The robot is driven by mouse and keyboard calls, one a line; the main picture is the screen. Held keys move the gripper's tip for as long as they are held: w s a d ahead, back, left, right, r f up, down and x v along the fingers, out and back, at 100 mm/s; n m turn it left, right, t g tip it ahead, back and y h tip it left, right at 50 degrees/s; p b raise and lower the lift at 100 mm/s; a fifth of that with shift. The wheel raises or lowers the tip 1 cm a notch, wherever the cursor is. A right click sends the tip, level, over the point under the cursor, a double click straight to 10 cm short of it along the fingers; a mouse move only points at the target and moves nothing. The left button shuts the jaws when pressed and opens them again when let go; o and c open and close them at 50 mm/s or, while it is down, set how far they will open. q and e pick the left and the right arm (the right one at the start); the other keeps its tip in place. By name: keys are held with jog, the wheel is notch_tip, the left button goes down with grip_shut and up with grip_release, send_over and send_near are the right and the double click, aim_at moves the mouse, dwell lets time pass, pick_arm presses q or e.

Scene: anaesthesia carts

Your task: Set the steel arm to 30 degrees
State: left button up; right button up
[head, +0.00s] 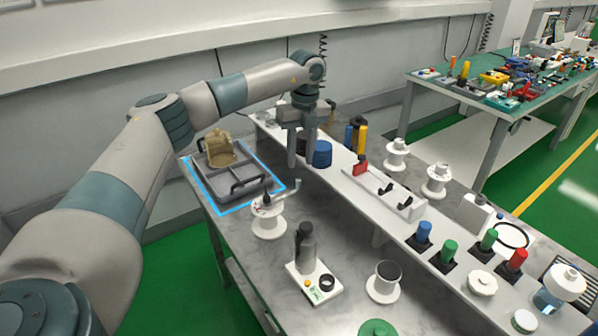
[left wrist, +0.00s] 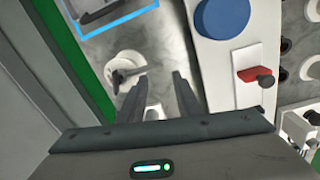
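The steel arm (head: 289,190) is a short grey lever on top of a round white pedestal (head: 268,226) near the left part of the grey bench. It points to the right and slightly away in the head view. In the left wrist view the steel arm (left wrist: 133,72) lies just beyond my fingertips, pointing right. My left gripper (head: 301,163) points down, above and behind the lever, apart from it. In the left wrist view its two fingers (left wrist: 157,83) are spread with nothing between them. Angle marks on the pedestal are too small to read. My right gripper is not in view.
A grey tray (head: 237,181) with a tan object stands inside a blue outline at left. A blue cylinder (head: 322,154) stands on the white raised shelf close to my left gripper.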

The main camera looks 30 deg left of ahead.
pick_arm(q)
jog(key=f, duration=0.2)
jog(key=f+p, duration=0.1)
jog(key=f, duration=0.2)
jog(key=shift+s+a+f, duration=0.1)
jog(key=shift+s+f, duration=0.05)
jog(key=shift+s, duration=0.05)
jog(key=shift+f+p, duration=0.35)
jog(key=shift+f, duration=0.45)
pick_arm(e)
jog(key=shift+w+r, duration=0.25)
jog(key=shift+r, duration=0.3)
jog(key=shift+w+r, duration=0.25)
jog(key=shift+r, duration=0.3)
pick_arm(q)
grip_shut()
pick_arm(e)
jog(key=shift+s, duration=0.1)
